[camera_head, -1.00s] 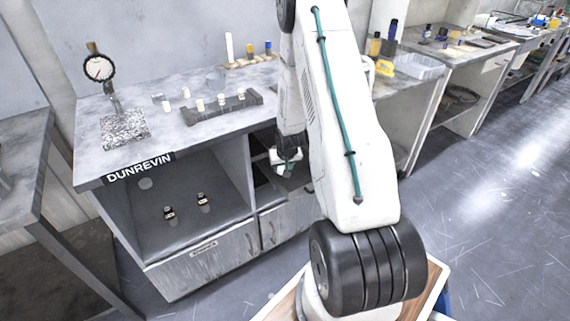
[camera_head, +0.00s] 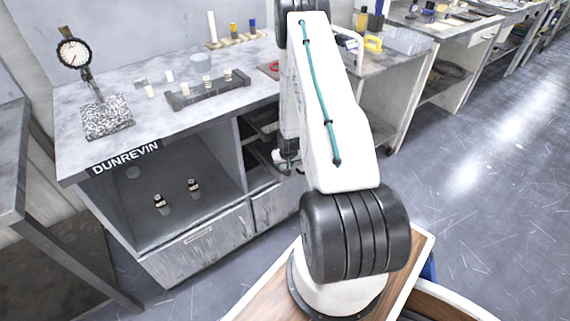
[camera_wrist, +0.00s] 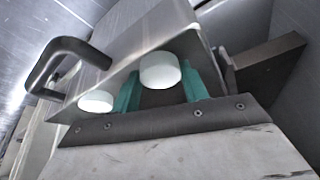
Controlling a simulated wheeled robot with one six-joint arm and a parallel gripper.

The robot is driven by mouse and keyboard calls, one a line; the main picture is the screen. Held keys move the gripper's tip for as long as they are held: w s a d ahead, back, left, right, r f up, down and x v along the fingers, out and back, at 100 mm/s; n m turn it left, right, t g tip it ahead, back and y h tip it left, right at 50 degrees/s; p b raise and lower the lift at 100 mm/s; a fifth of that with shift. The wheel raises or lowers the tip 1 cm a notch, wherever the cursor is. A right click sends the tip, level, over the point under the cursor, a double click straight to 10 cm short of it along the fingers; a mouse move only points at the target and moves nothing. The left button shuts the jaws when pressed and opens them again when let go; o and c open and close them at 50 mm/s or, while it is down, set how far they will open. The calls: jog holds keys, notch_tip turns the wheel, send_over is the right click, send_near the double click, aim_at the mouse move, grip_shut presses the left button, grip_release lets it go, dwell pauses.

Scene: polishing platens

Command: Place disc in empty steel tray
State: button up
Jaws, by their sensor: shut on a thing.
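In the wrist view, my gripper (camera_wrist: 161,82) has its two teal fingers on either side of a white round disc (camera_wrist: 160,67) and is shut on it. Right behind the disc lies a slanted, shiny steel surface (camera_wrist: 150,34) with a dark handle (camera_wrist: 62,62) at its left. A second white round shape (camera_wrist: 95,101) shows left of the fingers; I cannot tell whether it is another disc or a reflection. In the head view, my gripper (camera_head: 287,160) is low at the open bay under the bench, partly hidden by my arm. The steel tray cannot be picked out surely.
The grey bench (camera_head: 130,108) carries a dial gauge (camera_head: 73,53), a dark rack (camera_head: 208,92) and small white pieces. Its left bay (camera_head: 150,180) holds two small dark-and-white items. Dark shelves (camera_head: 262,120) are close around my gripper. The floor at right is clear.

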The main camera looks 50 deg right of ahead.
jog(key=shift+f, duration=0.2)
jog(key=o, duration=1.1)
jog(key=shift+r, duration=0.15)
